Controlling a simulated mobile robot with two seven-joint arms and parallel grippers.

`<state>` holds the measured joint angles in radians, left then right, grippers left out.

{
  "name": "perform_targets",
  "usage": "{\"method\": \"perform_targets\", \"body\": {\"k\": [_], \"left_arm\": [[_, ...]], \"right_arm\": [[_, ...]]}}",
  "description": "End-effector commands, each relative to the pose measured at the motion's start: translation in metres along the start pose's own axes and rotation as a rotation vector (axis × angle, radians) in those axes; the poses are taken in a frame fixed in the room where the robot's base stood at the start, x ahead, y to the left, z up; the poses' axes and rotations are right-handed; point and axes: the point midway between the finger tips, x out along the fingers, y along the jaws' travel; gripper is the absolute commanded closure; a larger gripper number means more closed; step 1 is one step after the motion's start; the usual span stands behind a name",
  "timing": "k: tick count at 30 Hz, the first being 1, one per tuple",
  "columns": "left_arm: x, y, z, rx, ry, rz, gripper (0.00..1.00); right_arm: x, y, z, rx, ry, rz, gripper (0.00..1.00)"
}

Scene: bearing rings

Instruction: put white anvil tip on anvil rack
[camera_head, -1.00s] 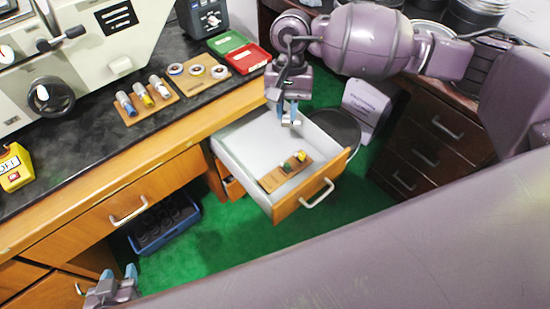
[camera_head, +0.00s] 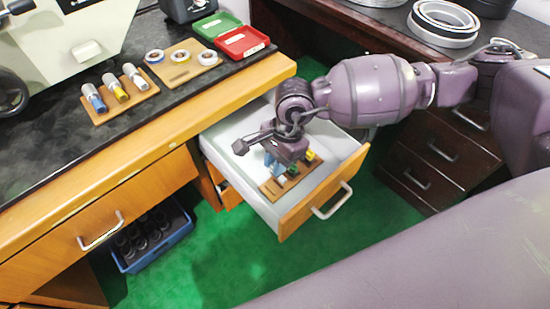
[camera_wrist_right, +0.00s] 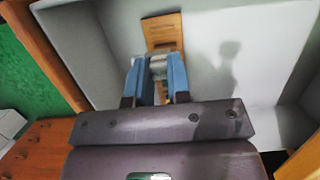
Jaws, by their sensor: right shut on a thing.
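The anvil rack (camera_head: 271,190) is a small wooden board lying in the open white drawer. It carries a green tip (camera_head: 292,170) and a yellow tip (camera_head: 309,156). My right gripper (camera_head: 275,168) points down at the rack's near left part, beside the green tip. In the right wrist view, its blue fingers (camera_wrist_right: 159,80) are shut on the pale white anvil tip (camera_wrist_right: 158,66), with the rack (camera_wrist_right: 162,30) just beyond. The fingers hide most of the tip, and I cannot tell whether it touches the rack. My left gripper is not in view.
The counter above holds a board of micrometer heads (camera_head: 120,95), a board of rings (camera_head: 182,62), and green and red trays (camera_head: 242,42). A blue crate (camera_head: 150,237) stands on the floor.

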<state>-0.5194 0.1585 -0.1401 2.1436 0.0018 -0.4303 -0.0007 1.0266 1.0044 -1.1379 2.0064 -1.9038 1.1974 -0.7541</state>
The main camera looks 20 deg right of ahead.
Motion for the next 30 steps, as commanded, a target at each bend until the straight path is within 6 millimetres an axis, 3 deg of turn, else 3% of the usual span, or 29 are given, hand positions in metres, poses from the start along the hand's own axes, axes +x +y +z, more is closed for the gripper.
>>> {"method": "perform_targets", "body": {"k": [9,15,30], "left_arm": [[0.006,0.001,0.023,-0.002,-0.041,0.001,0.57],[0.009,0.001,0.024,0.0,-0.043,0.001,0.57],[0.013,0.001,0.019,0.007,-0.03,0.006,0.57]], "right_arm": [[0.037,0.002,-0.01,0.001,-0.003,0.011,1.0],[0.053,0.001,-0.014,0.001,-0.002,0.007,1.0],[0.057,0.001,-0.016,-0.002,0.0,0.002,1.0]]}}
